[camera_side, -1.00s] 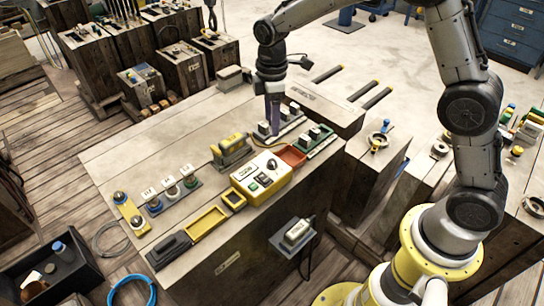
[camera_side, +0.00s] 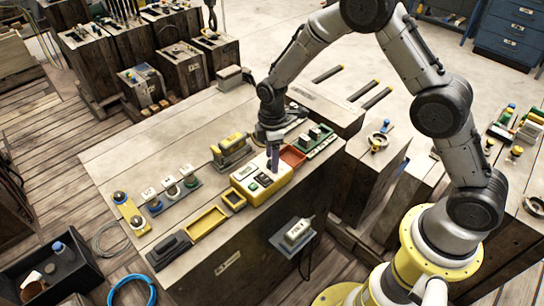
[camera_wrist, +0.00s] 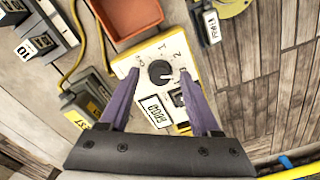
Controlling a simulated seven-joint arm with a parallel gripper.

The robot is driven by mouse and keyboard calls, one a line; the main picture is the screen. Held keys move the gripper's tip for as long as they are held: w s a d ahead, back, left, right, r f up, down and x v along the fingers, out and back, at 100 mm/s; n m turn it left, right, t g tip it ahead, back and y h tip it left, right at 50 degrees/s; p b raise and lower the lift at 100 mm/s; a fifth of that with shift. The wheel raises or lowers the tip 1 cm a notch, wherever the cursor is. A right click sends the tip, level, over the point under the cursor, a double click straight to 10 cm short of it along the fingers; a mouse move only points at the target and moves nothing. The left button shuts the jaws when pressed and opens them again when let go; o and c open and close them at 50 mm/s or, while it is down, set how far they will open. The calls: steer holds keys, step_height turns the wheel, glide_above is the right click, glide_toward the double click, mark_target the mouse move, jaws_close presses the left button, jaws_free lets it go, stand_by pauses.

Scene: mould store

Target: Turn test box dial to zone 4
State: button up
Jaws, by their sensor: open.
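The test box (camera_side: 256,187) is a yellow box with a white top face on the bench. Its dial (camera_wrist: 160,72) is a round black knob, seen in the wrist view between and just beyond my fingers. My gripper (camera_side: 273,168) has purple fingers and points down over the dial end of the box, hiding the dial in the side view. In the wrist view my gripper (camera_wrist: 162,100) is open, one finger to each side of the dial. I cannot tell whether they touch it.
A red-orange tray (camera_side: 293,157) sits beside the box, with a green strip of blocks (camera_side: 320,141) beyond it. A yellow-topped device (camera_side: 231,151) stands behind the box. Empty yellow trays (camera_side: 206,221) lie in front. The bench's back left (camera_side: 150,145) is clear.

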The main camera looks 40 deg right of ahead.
jaws_close()
stand_by(0.3)
steer(key=shift+m, duration=0.4)
steer(key=m, duration=0.3)
steer(key=shift+m, duration=1.9)
jaws_free()
